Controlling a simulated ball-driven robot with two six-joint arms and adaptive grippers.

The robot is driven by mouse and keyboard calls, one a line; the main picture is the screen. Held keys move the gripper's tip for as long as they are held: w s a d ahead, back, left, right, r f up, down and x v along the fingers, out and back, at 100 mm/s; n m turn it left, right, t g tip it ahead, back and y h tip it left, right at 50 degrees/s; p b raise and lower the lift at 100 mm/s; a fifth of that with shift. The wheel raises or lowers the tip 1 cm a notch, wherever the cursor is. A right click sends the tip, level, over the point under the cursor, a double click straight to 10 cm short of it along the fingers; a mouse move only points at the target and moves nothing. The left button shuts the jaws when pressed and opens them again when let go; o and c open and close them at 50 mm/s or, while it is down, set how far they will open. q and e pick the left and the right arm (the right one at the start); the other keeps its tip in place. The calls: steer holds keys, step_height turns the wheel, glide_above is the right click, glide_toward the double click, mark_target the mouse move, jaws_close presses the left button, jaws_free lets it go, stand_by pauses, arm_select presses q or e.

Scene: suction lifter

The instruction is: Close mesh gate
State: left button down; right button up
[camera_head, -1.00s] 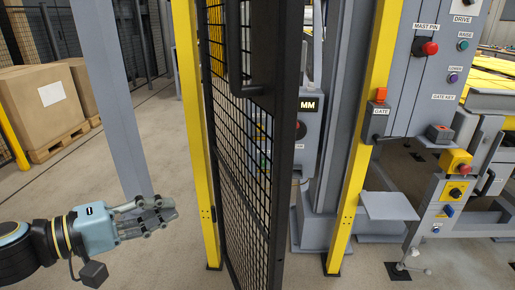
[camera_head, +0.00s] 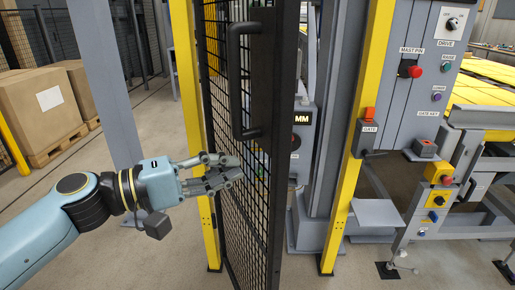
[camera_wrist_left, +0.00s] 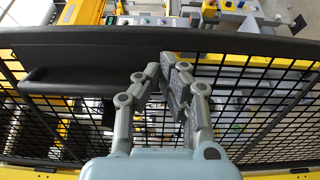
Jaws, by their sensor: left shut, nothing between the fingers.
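The mesh gate (camera_head: 262,190) is a tall black-framed panel of black wire grid. It stands swung out towards me, seen at a steep angle, beside the left yellow post (camera_head: 199,160). A black vertical handle (camera_head: 236,80) is on its upper part. My left gripper (camera_head: 238,172) is shut and empty, its fingertips in front of the mesh below the handle. In the left wrist view, the fingertips (camera_wrist_left: 168,62) overlap the gate's dark frame bar (camera_wrist_left: 105,42), and the mesh (camera_wrist_left: 275,85) shows on both sides. Whether they touch the gate I cannot tell. My right gripper is not in view.
The right yellow post (camera_head: 358,140) carries a GATE switch box (camera_head: 368,138). A grey control panel (camera_head: 415,85) with knobs and buttons stands right of it. Cardboard boxes (camera_head: 45,110) sit on a pallet at left. A grey column (camera_head: 103,80) stands behind my arm.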

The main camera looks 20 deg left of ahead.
mark_target(271, 156)
arm_select(q)
steer(key=p+x, duration=0.2)
steer(key=x, duration=0.3)
steer(key=shift+w+r, duration=0.1)
steer(key=shift+w+d, duration=0.2)
steer(key=shift+d, duration=0.1)
steer(key=shift+w, duration=0.1)
